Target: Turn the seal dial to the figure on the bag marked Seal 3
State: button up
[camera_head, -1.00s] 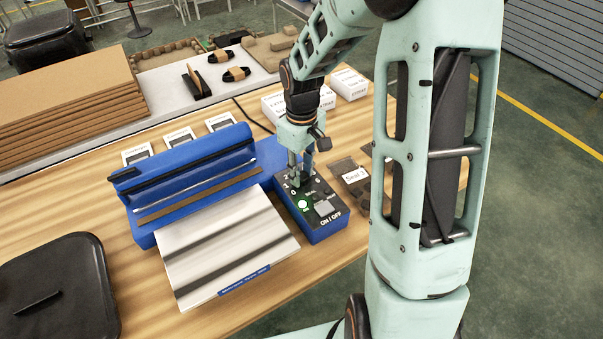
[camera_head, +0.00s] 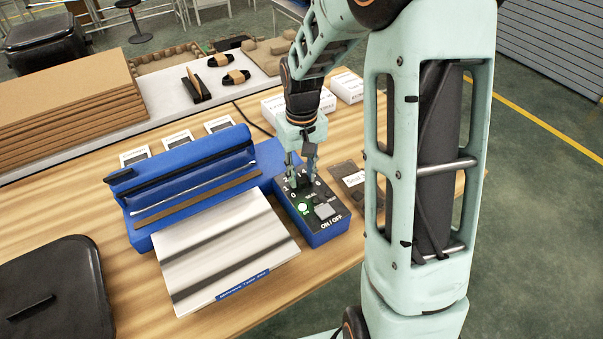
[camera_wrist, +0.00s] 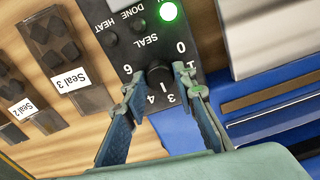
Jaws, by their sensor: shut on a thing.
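The seal dial is a black knob (camera_wrist: 160,76) on the dark control panel of the blue sealer. It also shows in the head view (camera_head: 304,182). Figures 0, 1, 3, 4 and 6 ring it; its pointer is not clear. My gripper (camera_wrist: 163,78) is shut on the dial, one finger on each side, and in the head view it comes down from above (camera_head: 302,168). The bag marked Seal 3 (camera_wrist: 65,45) is brown with dark lumps and lies beside the panel. In the head view my arm partly hides this bag (camera_head: 345,171).
A green lamp (camera_wrist: 167,11) is lit on the panel, near the ON/OFF switch (camera_head: 325,211). A bag marked Seal 2 (camera_wrist: 46,121) lies beside the Seal 3 bag. The sealer's long blue body (camera_head: 190,180) and metal tray (camera_head: 225,250) stand left of the dial.

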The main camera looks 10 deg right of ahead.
aim_at(301, 177)
jog(key=o, duration=1.2)
jog(key=shift+c, duration=0.2)
notch_tip(301, 177, up, 12)
jog(key=shift+w, duration=0.1)
